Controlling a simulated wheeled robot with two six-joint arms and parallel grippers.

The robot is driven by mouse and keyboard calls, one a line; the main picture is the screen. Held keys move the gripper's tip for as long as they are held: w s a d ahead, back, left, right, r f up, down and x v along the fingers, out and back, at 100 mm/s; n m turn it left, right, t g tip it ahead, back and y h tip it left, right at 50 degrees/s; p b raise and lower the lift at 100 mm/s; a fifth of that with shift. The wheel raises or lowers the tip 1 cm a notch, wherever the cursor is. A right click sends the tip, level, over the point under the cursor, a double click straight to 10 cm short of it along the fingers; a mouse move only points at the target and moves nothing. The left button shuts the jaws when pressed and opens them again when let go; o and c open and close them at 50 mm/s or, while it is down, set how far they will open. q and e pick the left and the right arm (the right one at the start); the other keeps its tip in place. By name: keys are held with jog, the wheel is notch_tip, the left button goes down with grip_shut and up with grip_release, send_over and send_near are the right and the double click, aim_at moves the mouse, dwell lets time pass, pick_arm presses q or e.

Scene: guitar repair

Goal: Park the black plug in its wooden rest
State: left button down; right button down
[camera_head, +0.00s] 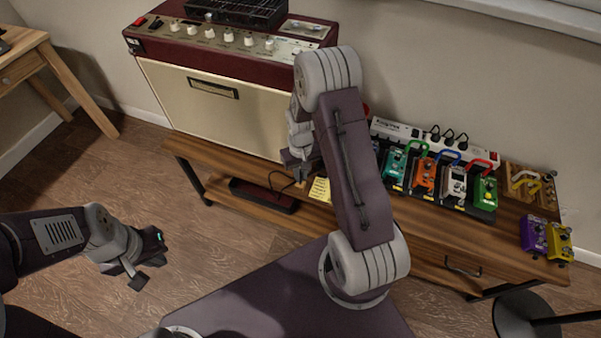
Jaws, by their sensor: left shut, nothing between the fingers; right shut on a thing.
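My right gripper (300,172) is low in front of the amplifier's right side, above the wooden bench. It is shut, partly hidden by my own arm. A thin dark cable (279,180) runs close to its fingertips; the plug itself is too small and dark to make out there. A wooden holder (546,192) with a yellow patch cable stands at the bench's right end; I cannot tell whether this is the plug's rest. My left gripper (146,272) is shut and empty over the floor at the left, well away from the bench.
The red and cream amplifier (215,98) stands on the bench (415,225). Coloured pedals (425,173), a white power strip (400,130), and purple (533,234) and yellow (559,241) pedals fill the right side.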

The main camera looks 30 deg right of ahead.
jog(key=shift+f+b, duration=0.4)
jog(key=shift+f, duration=0.4)
jog(key=c, duration=1)
grip_release()
jog(key=shift+o, duration=0.2)
notch_tip(320, 180, up, 8)
jog(key=p, duration=0.7)
jog(key=shift+r+p, duration=0.15)
jog(key=shift+p, duration=0.25)
